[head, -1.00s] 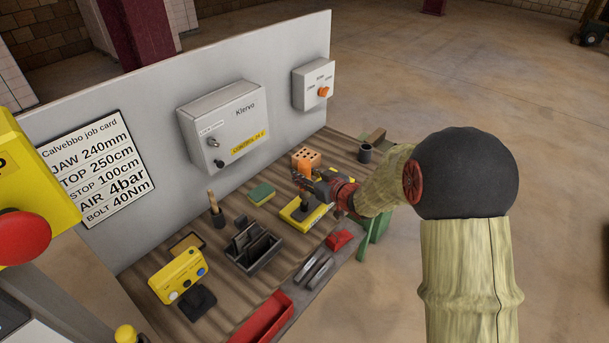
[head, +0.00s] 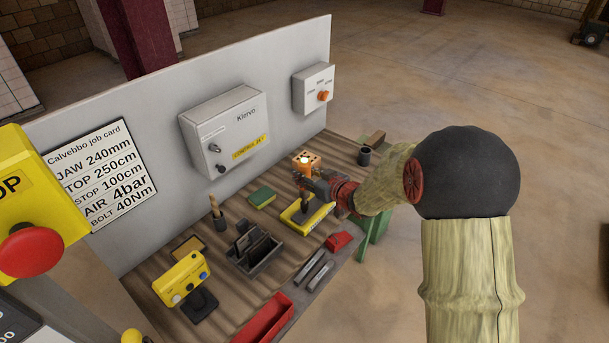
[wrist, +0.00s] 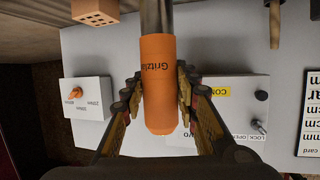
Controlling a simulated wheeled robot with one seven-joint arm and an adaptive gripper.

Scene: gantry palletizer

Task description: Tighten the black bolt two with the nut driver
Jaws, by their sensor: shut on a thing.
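My gripper (wrist: 161,95) is shut on the orange handle of the nut driver (wrist: 159,75), with one jaw on each side of it. Its steel shaft (wrist: 157,16) runs out of the top of the wrist view, so its tip is not seen there. In the head view my gripper (head: 309,184) is above a yellow fixture (head: 319,218) on the bench. A dark upright part stands over this fixture, under the gripper. Black bolt two cannot be made out, and I cannot tell whether the driver touches a bolt.
An orange holed brick (wrist: 95,12) lies close behind the gripper. A green-and-yellow sponge (head: 262,194), a black rack (head: 256,256), a yellow button box (head: 181,278) and a red tray (head: 263,319) share the bench. A grey control box (head: 225,132) hangs on the back panel.

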